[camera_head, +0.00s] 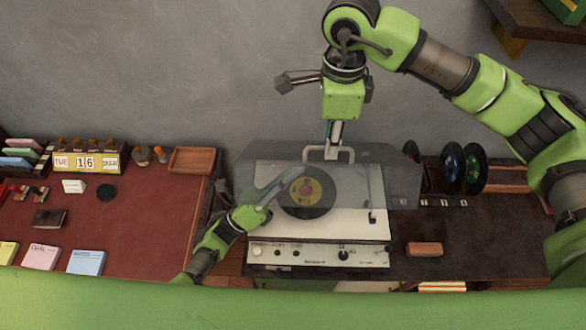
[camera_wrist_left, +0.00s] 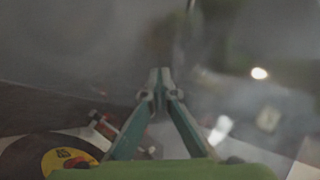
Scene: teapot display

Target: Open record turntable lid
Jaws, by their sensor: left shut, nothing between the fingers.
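The turntable (camera_head: 318,256) stands in the middle of the table, with a black record with a yellow label (camera_head: 306,191) on its deck. Its smoky clear lid (camera_head: 375,165) is tilted up, covering the rear of the deck in the head view. My left gripper (camera_head: 309,174) reaches in from the front left and shows hazily through the lid, apparently underneath it. In the left wrist view its fingertips (camera_wrist_left: 160,78) meet, with nothing between them. My right gripper (camera_head: 328,158) hangs over the rear of the turntable, its fingers spread near the lid; whether they touch it I cannot tell.
A red-brown block (camera_head: 424,249) lies right of the turntable. Black discs (camera_head: 463,168) stand in a rack at the back right. A calendar (camera_head: 87,160), a wooden tray (camera_head: 192,160) and cards (camera_head: 86,262) are on the left desk. A wall is behind.

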